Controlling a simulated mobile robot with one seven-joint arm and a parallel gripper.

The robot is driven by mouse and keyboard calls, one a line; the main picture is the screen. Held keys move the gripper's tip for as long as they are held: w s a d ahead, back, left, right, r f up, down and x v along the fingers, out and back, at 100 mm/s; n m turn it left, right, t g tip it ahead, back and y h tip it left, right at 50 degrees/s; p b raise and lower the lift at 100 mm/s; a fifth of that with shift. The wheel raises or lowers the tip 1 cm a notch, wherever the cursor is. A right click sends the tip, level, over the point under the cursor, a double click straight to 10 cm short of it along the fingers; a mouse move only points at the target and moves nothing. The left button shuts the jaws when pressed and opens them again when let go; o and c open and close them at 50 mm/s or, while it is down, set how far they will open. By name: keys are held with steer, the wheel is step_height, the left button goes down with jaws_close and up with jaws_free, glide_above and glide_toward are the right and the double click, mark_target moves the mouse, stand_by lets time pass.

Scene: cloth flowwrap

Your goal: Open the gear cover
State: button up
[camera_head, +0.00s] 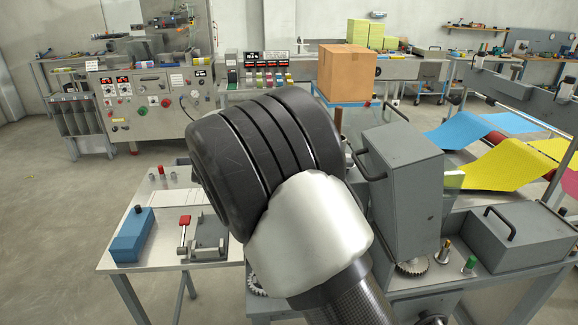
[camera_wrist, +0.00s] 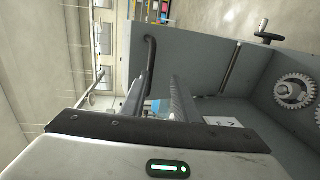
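A grey box-shaped gear cover (camera_head: 408,185) stands upright on the machine, right of my arm in the head view. Its black handle (camera_head: 369,162) is on the left side. A toothed gear (camera_head: 412,268) is exposed by its foot. In the wrist view, grey panelling (camera_wrist: 200,45) fills the middle, with a black handle (camera_wrist: 149,60) on it and gears (camera_wrist: 295,91) bare at the right. My gripper (camera_wrist: 160,105) is close to that handle. A ribbed grey finger shows; the finger opening and any contact are unclear. My arm hides the gripper in the head view.
A second grey box with a handle (camera_head: 520,237) lies to the right. A side table (camera_head: 215,257) with a blue block (camera_head: 132,236) and a red-handled clamp (camera_head: 184,228) stands at left. A cardboard box (camera_head: 346,72) stands behind. Floor is clear at far left.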

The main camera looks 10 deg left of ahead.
steer(key=v, duration=1.4)
steer(key=shift+a, duration=0.15)
steer(key=shift+r, duration=0.1)
